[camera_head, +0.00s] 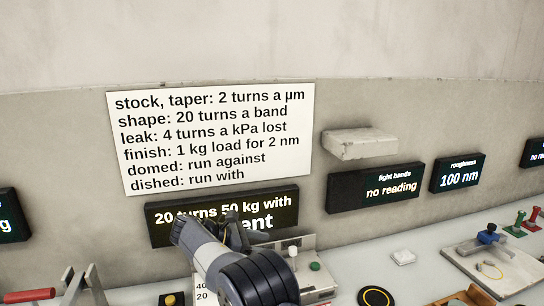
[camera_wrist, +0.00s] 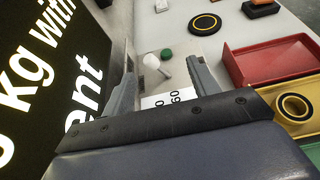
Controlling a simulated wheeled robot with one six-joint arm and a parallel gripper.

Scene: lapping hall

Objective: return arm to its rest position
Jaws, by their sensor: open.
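My arm rises from the bottom of the head view, and my gripper (camera_head: 232,232) is in front of the black display reading "20 turns 50 kg with" (camera_head: 165,232). The arm hides part of the display's lower line, which ends in "ent". In the wrist view my gripper (camera_wrist: 158,75) is open, with its two fingers apart and nothing held between them. A white knob (camera_wrist: 152,62) and a green button (camera_wrist: 167,54) show between and beyond the fingers. The same green button (camera_head: 315,266) shows right of my arm in the head view.
A white sign (camera_head: 210,140) and a small shelf (camera_head: 358,148) are on the wall. Displays read "no reading" (camera_head: 375,188) and "100 nm" (camera_head: 458,175). The bench holds a black disc with a yellow ring (camera_head: 376,297), a board (camera_head: 490,270) and, in the wrist view, a red tray (camera_wrist: 270,70).

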